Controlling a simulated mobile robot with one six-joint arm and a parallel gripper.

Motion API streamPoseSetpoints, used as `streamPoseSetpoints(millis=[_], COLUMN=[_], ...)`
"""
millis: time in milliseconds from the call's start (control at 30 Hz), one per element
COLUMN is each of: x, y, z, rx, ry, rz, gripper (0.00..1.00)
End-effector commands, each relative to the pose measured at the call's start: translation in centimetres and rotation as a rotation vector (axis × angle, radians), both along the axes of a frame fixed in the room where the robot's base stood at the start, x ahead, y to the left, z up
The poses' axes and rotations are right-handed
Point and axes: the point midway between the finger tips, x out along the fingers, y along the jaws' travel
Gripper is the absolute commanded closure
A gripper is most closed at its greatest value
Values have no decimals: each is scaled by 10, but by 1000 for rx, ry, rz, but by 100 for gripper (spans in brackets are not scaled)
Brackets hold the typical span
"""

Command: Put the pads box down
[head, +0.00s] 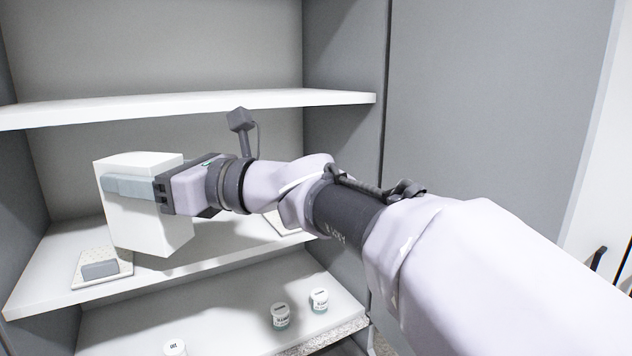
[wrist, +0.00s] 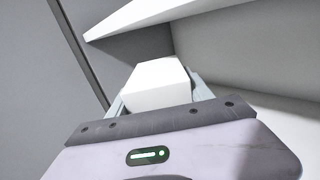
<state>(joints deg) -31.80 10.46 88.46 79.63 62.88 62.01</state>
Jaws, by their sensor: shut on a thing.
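The pads box, a plain white box (head: 150,222), is held upright in my gripper (head: 128,186) in front of and over the middle shelf (head: 50,262). One grey-blue finger lies across the box's near face. In the wrist view the box (wrist: 157,84) sits between both fingers of my gripper (wrist: 160,98). I cannot tell whether the box's lower edge touches the shelf or hangs just above it. No label shows on the faces in view.
A pale mat with a grey block (head: 100,269) lies on the middle shelf at left. Another flat pale item (head: 284,222) lies behind my arm. Several small jars, one here (head: 280,315), stand on the lower shelf. The upper shelf (head: 200,103) is bare and overhead.

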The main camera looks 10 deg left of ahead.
Motion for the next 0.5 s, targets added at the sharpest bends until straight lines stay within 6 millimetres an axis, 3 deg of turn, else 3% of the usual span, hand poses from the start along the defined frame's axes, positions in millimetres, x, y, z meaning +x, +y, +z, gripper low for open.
streamPoseSetpoints(millis=[100,200,433,500], x=[42,68,103,100], y=[-16,-27,-41,-40], z=[1,-2,-9,-28], rx=[-1,0,-1,-1], ry=[4,3,3,6], rz=[-5,-3,-2,1], gripper=[95,95,95,95])
